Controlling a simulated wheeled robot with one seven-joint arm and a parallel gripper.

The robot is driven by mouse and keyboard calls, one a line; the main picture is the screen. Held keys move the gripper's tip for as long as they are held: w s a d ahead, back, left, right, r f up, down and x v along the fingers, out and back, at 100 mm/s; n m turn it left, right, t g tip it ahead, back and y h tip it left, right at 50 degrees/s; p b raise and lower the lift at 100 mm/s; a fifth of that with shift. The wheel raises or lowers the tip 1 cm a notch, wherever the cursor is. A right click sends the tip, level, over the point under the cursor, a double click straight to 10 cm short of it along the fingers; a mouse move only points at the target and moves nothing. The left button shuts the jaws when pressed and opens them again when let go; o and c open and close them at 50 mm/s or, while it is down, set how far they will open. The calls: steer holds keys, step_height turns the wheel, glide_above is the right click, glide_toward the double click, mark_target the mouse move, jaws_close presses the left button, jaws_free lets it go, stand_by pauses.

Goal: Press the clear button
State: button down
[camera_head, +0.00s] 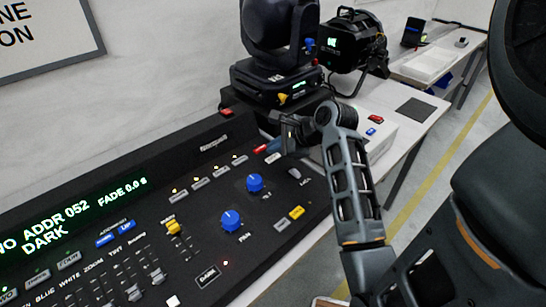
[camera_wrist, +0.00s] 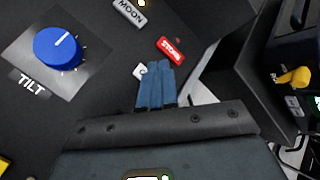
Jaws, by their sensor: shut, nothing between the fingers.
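The control desk (camera_head: 130,190) carries a red button marked STORE (camera_wrist: 170,50), which also shows in the head view (camera_head: 260,149). A white button (camera_wrist: 140,70) sits close to it, partly covered by my fingers; its lettering cannot be read, so I cannot tell whether it is the clear button. The white button shows in the head view too (camera_head: 273,158). My gripper (camera_wrist: 161,68) is shut and empty, its blue fingertips over the desk beside the red and white buttons. In the head view, my gripper (camera_head: 268,147) is at the desk's far right end. Contact cannot be told.
A blue TILT knob (camera_wrist: 58,47) and a MOON button (camera_wrist: 128,13) are near my fingers. A blue PAN knob (camera_head: 230,220) and yellow button (camera_head: 297,212) lie nearer. A black moving-head light (camera_head: 280,50) and a par can (camera_head: 355,45) stand behind the desk.

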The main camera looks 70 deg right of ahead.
steer(key=shift+f, duration=0.15)
steer(key=shift+f+p, duration=0.3)
steer(key=shift+f, duration=0.35)
stand_by(0.7)
steer(key=shift+r+p, duration=0.2)
steer(key=shift+p, duration=0.2)
steer(key=shift+r+p, duration=0.6)
steer(key=shift+p, duration=0.35)
step_height(320, 180, up, 3)
steer(key=p, duration=0.3)
step_height(320, 180, up, 2)
